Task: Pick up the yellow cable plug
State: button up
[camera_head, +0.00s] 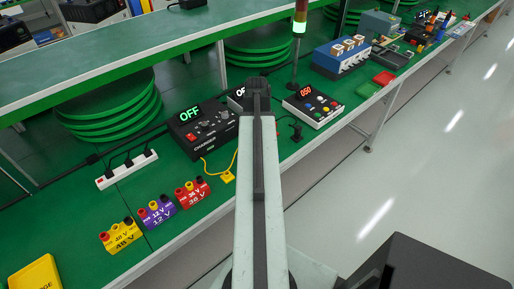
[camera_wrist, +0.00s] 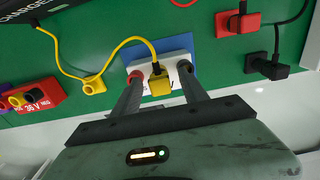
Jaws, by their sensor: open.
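The yellow cable plug (camera_wrist: 159,84) sits on a white block with a blue plate (camera_wrist: 178,46) in the wrist view. A yellow cable (camera_wrist: 122,43) runs into its dark top. The cable passes through a yellow ring-shaped piece (camera_wrist: 93,85) to the left, which also shows in the head view (camera_head: 228,177). My gripper (camera_wrist: 159,72) is open, with one finger on each side of the plug. I cannot tell whether the fingers touch it. In the head view my arm hides the plug, and the fingers cannot be made out.
The charger (camera_head: 203,128) reads OFF. Red (camera_head: 194,193), purple (camera_head: 157,212) and yellow (camera_head: 118,237) battery blocks stand left of my arm, by a power strip (camera_head: 127,169). A red plug (camera_wrist: 238,22) and a black plug (camera_wrist: 268,67) lie right of the blue plate.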

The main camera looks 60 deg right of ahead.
jog(key=shift+f, duration=0.15)
grip_shut()
notch_tip(320, 180, up, 10)
jog(key=p, duration=1)
jog(key=shift+p, duration=0.35)
